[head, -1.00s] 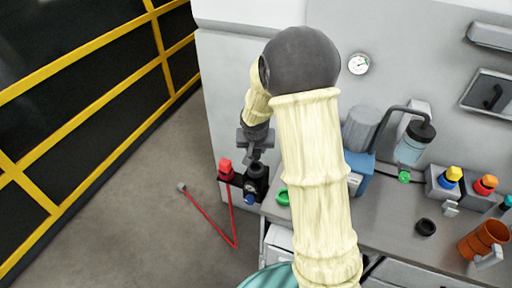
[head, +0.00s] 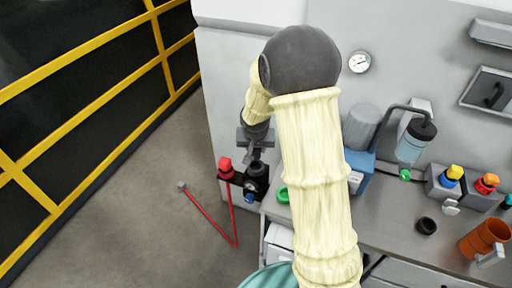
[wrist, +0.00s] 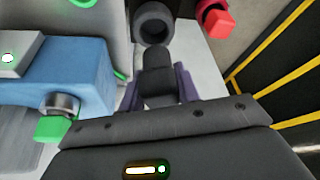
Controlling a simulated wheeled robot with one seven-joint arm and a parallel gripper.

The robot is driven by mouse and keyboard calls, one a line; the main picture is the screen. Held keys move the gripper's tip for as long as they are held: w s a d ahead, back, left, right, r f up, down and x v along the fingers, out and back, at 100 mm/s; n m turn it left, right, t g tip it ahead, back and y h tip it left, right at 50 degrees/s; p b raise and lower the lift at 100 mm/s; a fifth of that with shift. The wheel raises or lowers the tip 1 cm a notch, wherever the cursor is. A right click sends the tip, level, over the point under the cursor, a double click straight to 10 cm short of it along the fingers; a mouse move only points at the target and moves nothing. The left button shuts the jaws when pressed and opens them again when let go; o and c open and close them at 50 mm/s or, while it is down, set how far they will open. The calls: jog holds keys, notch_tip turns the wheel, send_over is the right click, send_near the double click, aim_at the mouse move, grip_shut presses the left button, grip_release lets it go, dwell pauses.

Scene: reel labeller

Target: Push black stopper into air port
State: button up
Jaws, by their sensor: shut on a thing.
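My gripper (wrist: 158,92) is shut on a dark, rounded block, which I take to be the black stopper (wrist: 158,72). Its far end points at a dark round fitting with an open mouth (wrist: 153,24), apparently the air port. In the wrist view the stopper's tip lies just short of the ring's near edge; I cannot tell whether they touch. In the head view my gripper (head: 254,153) is right over the black fitting (head: 257,172) at the bench's left end. The stopper is not clear there.
A red knob (head: 225,166) stands left of the fitting, with a red cord (head: 212,220) hanging below. A blue block (wrist: 65,75) with a green-capped outlet (wrist: 52,128) is close on the left in the wrist view. A black ring (head: 426,226) and orange cup (head: 482,240) are farther right.

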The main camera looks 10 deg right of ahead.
aim_at(255, 158)
jog(key=shift+f+b, duration=2.25)
jog(key=shift+f, duration=0.25)
jog(key=shift+r, duration=0.3)
jog(key=shift+w+f, duration=0.2)
jog(key=shift+d+f, duration=0.1)
jog(key=shift+f, duration=0.1)
jog(key=shift+s+r, duration=0.1)
jog(key=shift+r, duration=0.05)
jog(key=shift+s+a+r, duration=0.25)
jog(key=shift+a, duration=0.1)
jog(key=shift+d, duration=0.1)
